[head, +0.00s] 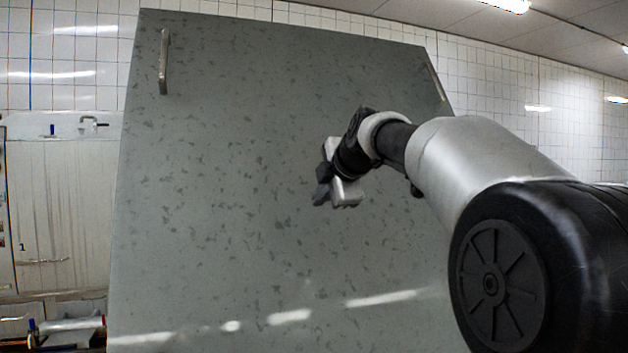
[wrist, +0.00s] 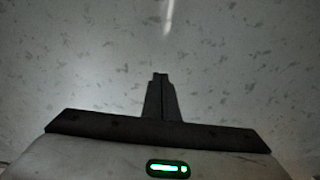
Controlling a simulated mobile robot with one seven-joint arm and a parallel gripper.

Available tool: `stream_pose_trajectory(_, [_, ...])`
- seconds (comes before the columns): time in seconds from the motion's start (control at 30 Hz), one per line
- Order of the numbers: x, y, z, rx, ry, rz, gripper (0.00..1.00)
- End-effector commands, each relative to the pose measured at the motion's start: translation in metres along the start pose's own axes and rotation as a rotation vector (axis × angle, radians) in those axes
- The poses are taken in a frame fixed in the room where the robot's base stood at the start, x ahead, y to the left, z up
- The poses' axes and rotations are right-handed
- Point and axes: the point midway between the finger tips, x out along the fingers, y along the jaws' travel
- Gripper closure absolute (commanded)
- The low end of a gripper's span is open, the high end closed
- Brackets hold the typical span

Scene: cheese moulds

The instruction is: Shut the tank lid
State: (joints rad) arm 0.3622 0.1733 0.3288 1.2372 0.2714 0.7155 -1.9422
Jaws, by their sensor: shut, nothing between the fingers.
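The tank lid (head: 230,160) is a large grey mottled panel that fills the middle of the head view. It stands raised and steep, with a metal handle (head: 164,62) near its upper left and another bar (head: 435,80) at its upper right edge. My gripper (head: 320,190) is in front of the lid's middle. In the wrist view the shut fingers (wrist: 160,78) point at the lid's mottled face (wrist: 80,60), with nothing held. Whether the fingertips touch the lid I cannot tell. The tank under the lid is not visible.
A white tiled wall (head: 500,85) stands behind the lid. On the left are a pale panel (head: 65,210) and a low surface with small items (head: 70,325). My arm fills the right side of the head view.

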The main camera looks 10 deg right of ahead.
Motion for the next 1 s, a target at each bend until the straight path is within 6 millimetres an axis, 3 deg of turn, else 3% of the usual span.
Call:
stream_pose_trajectory(0.13, [0.024,0.001,-0.001,-0.001,0.002,-0.003,1.00])
stream_pose_trajectory(0.3, [0.038,0.001,0.000,0.000,0.000,-0.001,1.00])
stream_pose_trajectory(0.77, [0.044,0.001,0.000,0.000,0.000,0.000,1.00])
stream_pose_trajectory(0.87, [0.060,0.004,0.000,0.001,0.005,-0.001,1.00])
stream_pose_trajectory(1.0, [0.097,0.008,0.001,0.001,0.008,-0.001,1.00])
